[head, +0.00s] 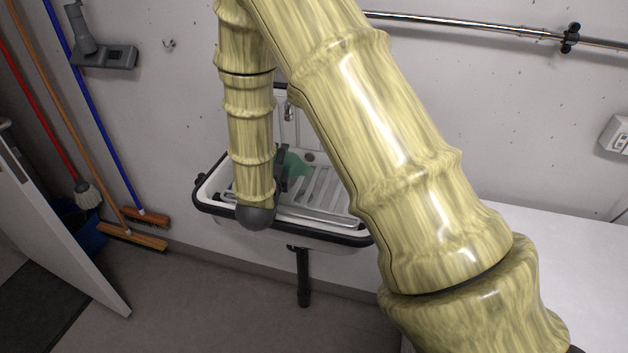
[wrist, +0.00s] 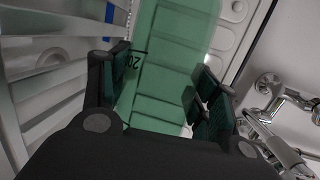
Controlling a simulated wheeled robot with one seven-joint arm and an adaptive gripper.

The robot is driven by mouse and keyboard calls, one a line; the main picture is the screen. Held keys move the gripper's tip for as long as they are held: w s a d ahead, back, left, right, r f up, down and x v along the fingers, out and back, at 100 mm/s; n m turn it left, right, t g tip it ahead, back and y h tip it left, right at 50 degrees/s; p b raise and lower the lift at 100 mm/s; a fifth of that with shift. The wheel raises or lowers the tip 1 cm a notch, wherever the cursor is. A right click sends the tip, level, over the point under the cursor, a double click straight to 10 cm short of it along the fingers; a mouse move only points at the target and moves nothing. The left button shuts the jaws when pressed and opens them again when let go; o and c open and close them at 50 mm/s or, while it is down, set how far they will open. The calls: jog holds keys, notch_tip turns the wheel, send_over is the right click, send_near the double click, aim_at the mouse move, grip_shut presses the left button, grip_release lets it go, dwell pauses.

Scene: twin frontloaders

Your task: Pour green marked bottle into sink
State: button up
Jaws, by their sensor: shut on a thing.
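The green translucent bottle (wrist: 178,50) fills the gap between the fingers of my gripper (wrist: 163,88) in the wrist view. Dark graduation lines and a number show on its side. My gripper is shut on it. In the head view the bottle (head: 296,164) is a small green patch beside my dark gripper (head: 281,170), over the sink, mostly hidden behind my arm. The bottle's mouth and its exact tilt cannot be made out. The white sink (head: 215,190) with a dark rim hangs on the wall, partly covered by my arm.
A metal grid rack (head: 325,190) lies across the sink. A chrome tap (wrist: 277,97) is on the wall close to my gripper's right side in the wrist view. A white worktop (head: 560,245) is at right. Brooms (head: 140,235) and a mop (head: 86,193) stand at left.

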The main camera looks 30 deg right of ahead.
jog(key=shift+w+r+n+g+p, duration=0.15)
jog(key=shift+n+p, duration=0.15)
jog(key=shift+p, duration=0.5)
jog(key=shift+s+r+n+g+p, duration=0.15)
jog(key=shift+n+p, duration=0.15)
jog(key=shift+p, duration=0.5)
